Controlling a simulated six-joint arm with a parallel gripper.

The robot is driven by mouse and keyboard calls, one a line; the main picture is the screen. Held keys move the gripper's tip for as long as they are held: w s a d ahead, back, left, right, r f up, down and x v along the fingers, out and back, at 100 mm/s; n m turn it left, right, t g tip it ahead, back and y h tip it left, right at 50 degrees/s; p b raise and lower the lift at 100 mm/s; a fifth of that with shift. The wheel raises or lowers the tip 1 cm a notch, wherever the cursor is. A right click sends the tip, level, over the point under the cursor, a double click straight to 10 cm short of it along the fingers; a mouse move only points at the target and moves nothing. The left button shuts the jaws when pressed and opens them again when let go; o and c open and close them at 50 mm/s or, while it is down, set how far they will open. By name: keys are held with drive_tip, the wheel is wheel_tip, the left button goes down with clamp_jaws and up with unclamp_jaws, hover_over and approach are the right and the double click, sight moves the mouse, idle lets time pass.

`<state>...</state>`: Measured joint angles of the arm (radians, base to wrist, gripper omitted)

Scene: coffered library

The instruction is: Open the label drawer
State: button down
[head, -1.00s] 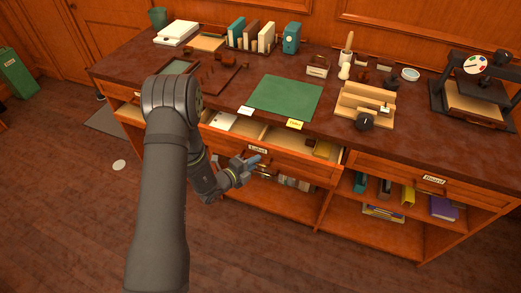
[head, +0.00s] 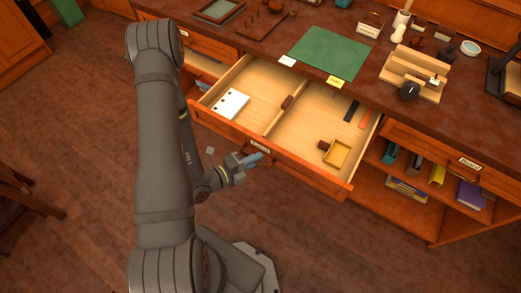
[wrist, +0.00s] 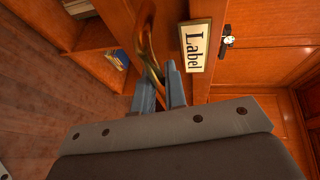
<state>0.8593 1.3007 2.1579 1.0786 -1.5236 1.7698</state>
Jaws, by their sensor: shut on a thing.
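The label drawer (head: 231,133) stands pulled well out from under the desk top in the head view. Inside lie a white card stack (head: 231,104), a small yellow-framed tray (head: 337,153) and dark and orange strips, with a divider between two compartments. Its front carries a "Label" plate, which reads clearly in the wrist view (wrist: 194,47). My gripper (head: 254,160) is at the drawer front, below the plate. In the wrist view my gripper (wrist: 164,88) has its blue-grey fingers closed around the curved brass handle (wrist: 150,45).
The dark desk top (head: 255,48) holds a green mat (head: 329,53) and a wooden stand (head: 414,74). The shut "Board" drawer (head: 455,158) is to the right, above open shelves with books. Bare wooden floor (head: 80,160) lies in front and left.

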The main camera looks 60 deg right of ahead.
drive_tip(key=shift+w+a, duration=0.1)
drive_tip(key=shift+a, duration=0.25)
drive_tip(key=c, duration=1.8)
unclamp_jaws()
drive_tip(key=shift+o, duration=0.2)
drive_tip(key=shift+a, duration=0.1)
drive_tip(key=v, duration=1.7)
drive_tip(key=x, duration=1.1)
drive_tip(key=shift+w+a, duration=0.1)
drive_tip(key=shift+a, duration=0.05)
